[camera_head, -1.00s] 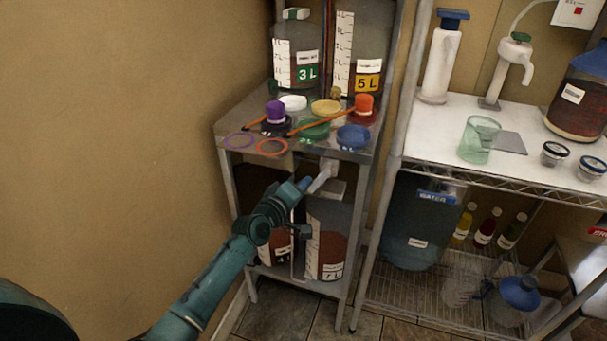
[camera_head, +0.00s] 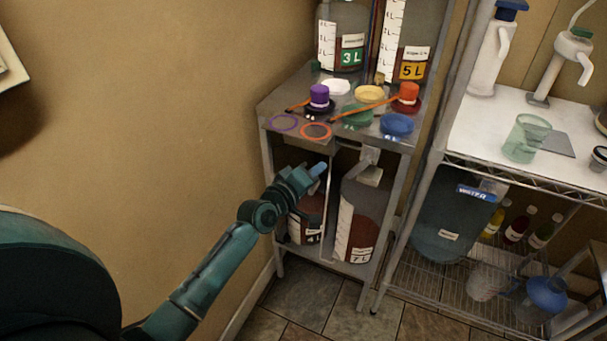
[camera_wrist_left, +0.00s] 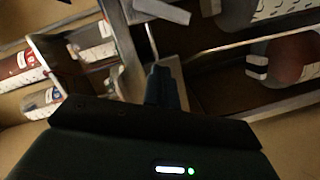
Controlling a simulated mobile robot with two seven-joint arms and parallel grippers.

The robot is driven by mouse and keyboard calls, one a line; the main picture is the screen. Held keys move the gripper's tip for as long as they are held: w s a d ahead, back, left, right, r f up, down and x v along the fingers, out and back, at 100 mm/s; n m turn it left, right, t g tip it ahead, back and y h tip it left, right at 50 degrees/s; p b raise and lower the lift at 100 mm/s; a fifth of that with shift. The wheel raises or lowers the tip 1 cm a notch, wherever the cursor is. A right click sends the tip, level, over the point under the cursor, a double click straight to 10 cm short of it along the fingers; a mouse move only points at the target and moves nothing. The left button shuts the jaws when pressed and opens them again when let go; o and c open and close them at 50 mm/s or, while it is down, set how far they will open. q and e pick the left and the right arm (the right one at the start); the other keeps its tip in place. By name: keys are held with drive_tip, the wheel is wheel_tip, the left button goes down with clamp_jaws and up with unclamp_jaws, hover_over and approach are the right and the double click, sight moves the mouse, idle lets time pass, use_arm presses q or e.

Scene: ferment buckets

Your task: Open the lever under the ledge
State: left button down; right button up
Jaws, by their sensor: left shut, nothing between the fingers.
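A pale grey lever (camera_head: 362,165) hangs below the ledge (camera_head: 340,139) of the metal shelf unit, above the 7 L bottle. It slants down to the left. My left gripper (camera_head: 318,171) is shut and empty, left of the lever, with a visible gap between them in the head view. Its dark fingers also show in the left wrist view (camera_wrist_left: 161,86). A whitish bar near the top edge there looks like the lever (camera_wrist_left: 163,11), but I cannot be sure. My right gripper is not in view.
Bottles, a 7 L one (camera_head: 358,222) and a smaller-looking one (camera_head: 306,222), stand on the lower shelf. Hats, lids and rings lie on the ledge top. A wire rack with a blue water jug (camera_head: 445,215) stands at right. The wall is close at left.

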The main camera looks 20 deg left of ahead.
use_arm(q)
drive_tip(key=shift+v, duration=2)
drive_tip(key=shift+f, duration=0.1)
